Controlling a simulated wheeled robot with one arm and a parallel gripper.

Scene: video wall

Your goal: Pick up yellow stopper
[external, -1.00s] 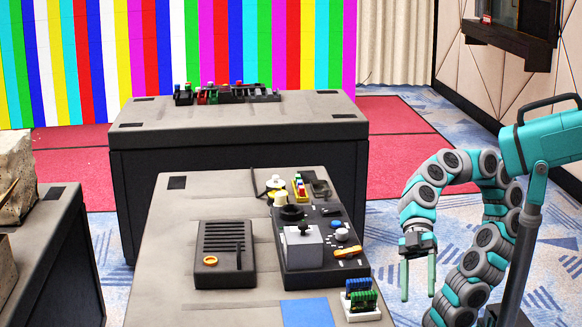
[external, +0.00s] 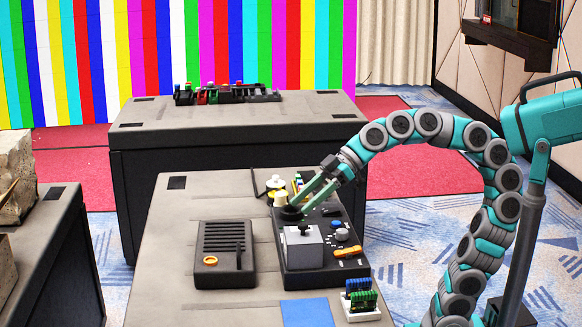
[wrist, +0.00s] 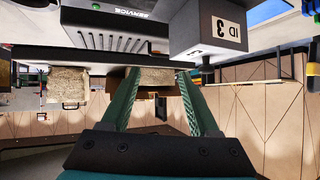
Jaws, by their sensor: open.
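A pale yellow stopper-like piece (external: 281,198) stands at the far left of the black control panel (external: 318,262), behind a dark round knob (external: 290,213). Another pale yellow piece (external: 275,182) sits just behind it; I cannot tell for sure which is the stopper. My gripper (external: 304,205) is open and empty, reaching down from the right over the panel's far part, right of the pale yellow piece. In the wrist view, my gripper's two green fingers (wrist: 158,75) are spread apart with nothing held, and no yellow stopper shows.
A grey box (external: 303,248) with a black top knob stands on the panel; it shows marked "ID 3" in the wrist view (wrist: 212,30). A dark slotted speaker box (external: 224,254) lies to the left. The table's left is clear.

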